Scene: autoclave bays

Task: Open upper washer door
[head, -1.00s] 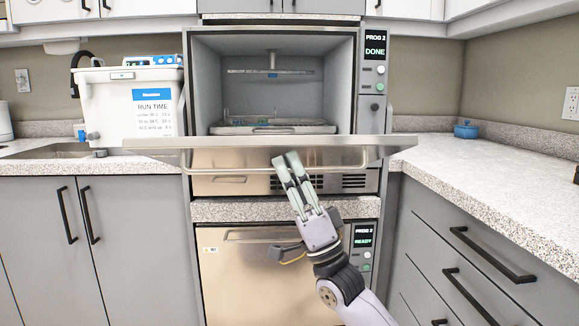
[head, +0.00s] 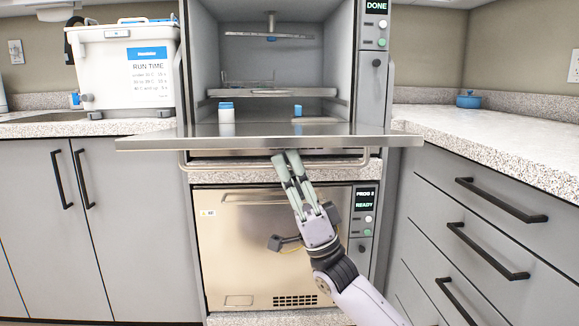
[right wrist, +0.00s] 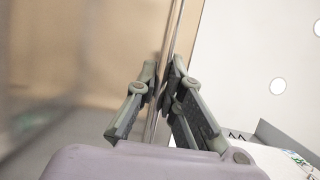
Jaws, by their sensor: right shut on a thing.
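The upper washer (head: 374,95) has its door (head: 260,141) folded down, close to level, with its inner face up. A metal bar handle (head: 225,166) runs along under the door's front. My right gripper (head: 287,156) reaches up from below and is shut on this handle near its middle. In the right wrist view the gripper (right wrist: 163,82) has its fingers on both sides of a thin metal bar (right wrist: 172,45). The chamber (head: 207,60) stands open, with racks inside. My left gripper is not in view.
A white blue-capped bottle (head: 227,122) and a small blue-topped item (head: 298,110) stand inside low in the chamber. The lower washer (head: 260,235) is closed below. A white bath (head: 115,70) stands on the left counter; a blue pot (head: 468,99) on the right one.

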